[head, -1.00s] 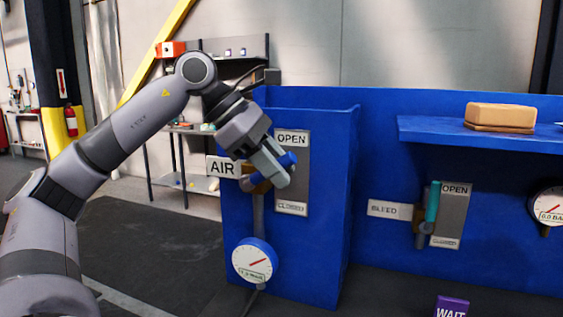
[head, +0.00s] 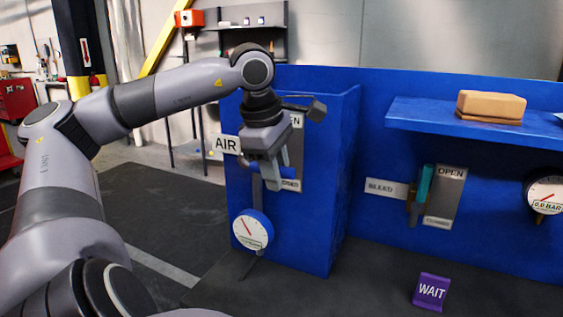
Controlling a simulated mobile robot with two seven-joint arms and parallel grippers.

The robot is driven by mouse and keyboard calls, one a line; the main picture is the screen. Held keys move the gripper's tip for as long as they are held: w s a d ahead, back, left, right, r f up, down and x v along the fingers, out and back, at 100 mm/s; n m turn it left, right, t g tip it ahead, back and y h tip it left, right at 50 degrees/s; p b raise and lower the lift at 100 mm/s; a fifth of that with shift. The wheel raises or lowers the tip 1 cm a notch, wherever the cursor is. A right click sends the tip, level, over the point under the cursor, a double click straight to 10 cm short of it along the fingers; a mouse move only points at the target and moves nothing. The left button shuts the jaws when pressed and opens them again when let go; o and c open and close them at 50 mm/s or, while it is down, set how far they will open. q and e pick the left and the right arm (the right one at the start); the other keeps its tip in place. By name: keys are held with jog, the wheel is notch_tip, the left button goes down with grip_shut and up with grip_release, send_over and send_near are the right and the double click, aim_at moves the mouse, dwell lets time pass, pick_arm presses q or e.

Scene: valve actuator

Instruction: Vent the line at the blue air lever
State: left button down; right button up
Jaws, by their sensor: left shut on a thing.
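My left gripper (head: 276,176) is shut on the blue air lever (head: 287,172), of which only a short blue part shows beside the fingers. The lever is at the lower part of its plate, near the CLOSED label (head: 291,185). The OPEN label above is mostly hidden by my gripper. The AIR sign (head: 226,144) is just left of it. The round air gauge (head: 252,229) below has its red needle tilted up and left; its digits are too small to read. My right gripper is not in view.
To the right are the teal BLEED lever (head: 425,184) standing upright by OPEN, a gauge (head: 546,195) reading 0.0 BAR, and a purple WAIT sign (head: 432,291). A tan block (head: 490,106) lies on the blue shelf (head: 440,119). Floor left of the panel is clear.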

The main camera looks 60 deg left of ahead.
pick_arm(q)
jog(key=shift+f, duration=0.15)
dwell(0.4)
jog(key=c, duration=1)
grip_release()
jog(key=shift+p+v, duration=0.45)
jog(key=shift+v, duration=3.15)
jog(key=shift+d, duration=0.1)
